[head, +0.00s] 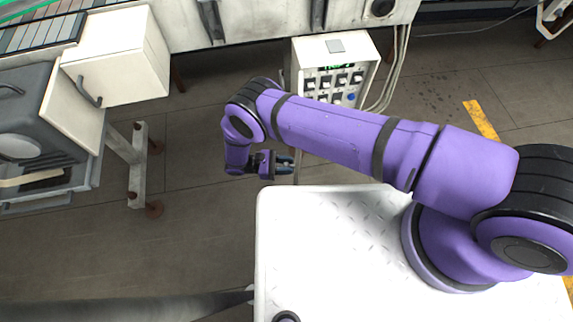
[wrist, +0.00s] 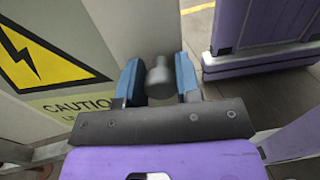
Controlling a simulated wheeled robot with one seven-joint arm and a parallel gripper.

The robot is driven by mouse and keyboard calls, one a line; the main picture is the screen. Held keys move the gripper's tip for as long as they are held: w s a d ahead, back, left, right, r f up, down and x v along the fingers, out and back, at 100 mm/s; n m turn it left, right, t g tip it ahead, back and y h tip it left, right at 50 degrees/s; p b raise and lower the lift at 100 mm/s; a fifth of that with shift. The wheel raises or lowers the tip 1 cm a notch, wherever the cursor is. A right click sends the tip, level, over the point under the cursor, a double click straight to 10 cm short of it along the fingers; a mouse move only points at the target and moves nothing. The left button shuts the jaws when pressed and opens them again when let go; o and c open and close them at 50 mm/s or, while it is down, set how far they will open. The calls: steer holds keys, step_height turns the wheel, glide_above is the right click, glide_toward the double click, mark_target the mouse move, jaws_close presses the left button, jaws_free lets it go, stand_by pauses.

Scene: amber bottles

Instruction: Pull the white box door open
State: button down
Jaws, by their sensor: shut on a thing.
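My gripper (head: 285,164) is low in the middle of the head view, left of my forearm and just past the white platform's far edge. In the wrist view its two blue fingertips (wrist: 158,80) are closed on either side of a dark grey rounded handle (wrist: 159,77). Beside it on the left is a pale panel (wrist: 92,45) with a yellow lightning warning sign and a CAUTION label. This looks like the white box door. In the head view a white box (head: 372,78) with buttons and a green display stands behind my arm. My arm partly hides it.
A white cabinet (head: 118,62) with a dark handle stands at the far left, beside a grey machine (head: 20,110). Cables (head: 392,75) hang right of the white box. Open grey floor (head: 200,215) lies left of the gripper. The white platform (head: 320,240) is below my arm.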

steer(key=c, duration=0.8)
jaws_free()
steer(key=shift+c, duration=0.2)
steer(key=a, duration=0.7)
steer(key=shift+w+a, duration=0.25)
